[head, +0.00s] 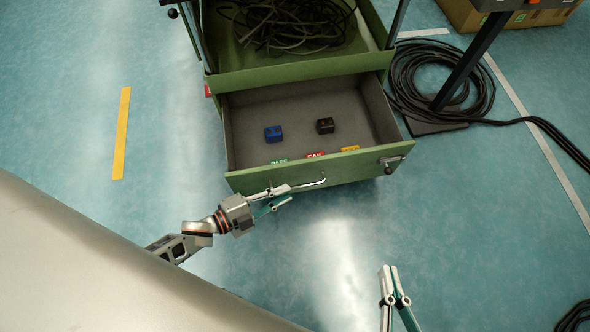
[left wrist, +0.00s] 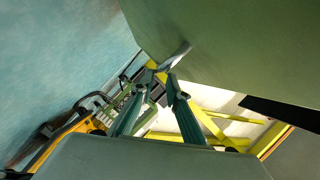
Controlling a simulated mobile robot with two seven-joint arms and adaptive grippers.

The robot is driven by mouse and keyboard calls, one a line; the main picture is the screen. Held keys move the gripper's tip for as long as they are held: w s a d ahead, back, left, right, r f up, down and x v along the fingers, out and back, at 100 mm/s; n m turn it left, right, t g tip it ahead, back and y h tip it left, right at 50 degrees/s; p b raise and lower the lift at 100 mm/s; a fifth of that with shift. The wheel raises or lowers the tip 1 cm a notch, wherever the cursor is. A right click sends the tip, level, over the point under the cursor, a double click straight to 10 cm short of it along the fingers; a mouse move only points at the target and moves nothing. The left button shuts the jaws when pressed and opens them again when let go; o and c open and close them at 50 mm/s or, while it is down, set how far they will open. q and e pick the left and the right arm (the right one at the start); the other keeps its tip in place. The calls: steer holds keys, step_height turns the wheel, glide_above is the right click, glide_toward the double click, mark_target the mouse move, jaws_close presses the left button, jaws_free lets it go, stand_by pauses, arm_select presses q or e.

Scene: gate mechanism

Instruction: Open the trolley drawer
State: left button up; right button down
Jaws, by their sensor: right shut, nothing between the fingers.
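The green trolley drawer (head: 250,178) stands pulled out from the trolley (head: 300,68), and its grey inside shows in the head view. A thin metal handle (head: 315,183) runs along its front face; it also shows in the left wrist view (left wrist: 176,55). My left gripper (head: 291,193) is at the left end of this handle, close to the drawer front. Its fingertips (left wrist: 161,74) are apart, and I cannot tell whether they touch the handle. My right gripper (head: 389,267) is shut and empty, above the floor in front of the drawer.
A blue block (head: 273,133) and a black block (head: 325,126) lie in the drawer near colored labels. Dark cable (head: 290,22) fills the tray above.

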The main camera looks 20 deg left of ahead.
arm_select(q)
steer(key=v, duration=0.5)
steer(key=shift+s+a, duration=0.1)
stand_by(0.3)
